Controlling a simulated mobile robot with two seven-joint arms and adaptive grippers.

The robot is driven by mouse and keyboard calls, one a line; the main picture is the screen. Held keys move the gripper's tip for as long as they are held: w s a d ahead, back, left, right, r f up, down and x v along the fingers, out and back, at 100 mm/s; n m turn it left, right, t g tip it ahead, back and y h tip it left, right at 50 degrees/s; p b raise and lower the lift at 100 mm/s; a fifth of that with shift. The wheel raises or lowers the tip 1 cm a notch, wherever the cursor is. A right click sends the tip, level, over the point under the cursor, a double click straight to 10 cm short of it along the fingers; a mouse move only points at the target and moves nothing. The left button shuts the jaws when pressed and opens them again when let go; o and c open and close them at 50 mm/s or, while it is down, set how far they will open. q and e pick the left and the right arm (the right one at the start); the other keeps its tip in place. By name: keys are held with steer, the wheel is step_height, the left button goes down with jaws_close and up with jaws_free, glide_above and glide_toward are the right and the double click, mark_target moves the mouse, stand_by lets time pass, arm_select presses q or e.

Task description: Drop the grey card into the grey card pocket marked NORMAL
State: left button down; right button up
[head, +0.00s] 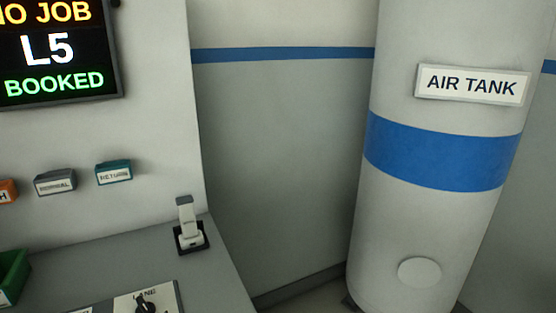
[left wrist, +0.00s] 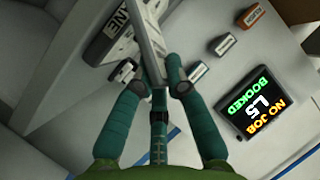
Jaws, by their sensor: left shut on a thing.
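The grey card pocket (head: 55,181), its label reading like NORMAL, is on the wall between an orange pocket (head: 7,192) and the teal RETURN pocket (head: 113,172). In the left wrist view it appears as the middle small box (left wrist: 221,46). My left gripper (left wrist: 158,82) is shut on a thin, long grey piece that looks like the grey card (left wrist: 152,36), seen nearly edge-on. It is in front of the counter and apart from the pockets in that picture. Neither gripper shows in the head view.
A display (head: 55,50) reads NO JOB L5 BOOKED above the pockets. A small upright device (head: 187,225) stands on the counter (head: 110,250), beside a LANE knob panel (head: 145,302). A green bin (head: 14,274) is at left. The air tank (head: 430,230) stands right.

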arm_select(q)
steer(key=d, duration=0.4)
steer(key=shift+d+r, duration=0.15)
stand_by(0.4)
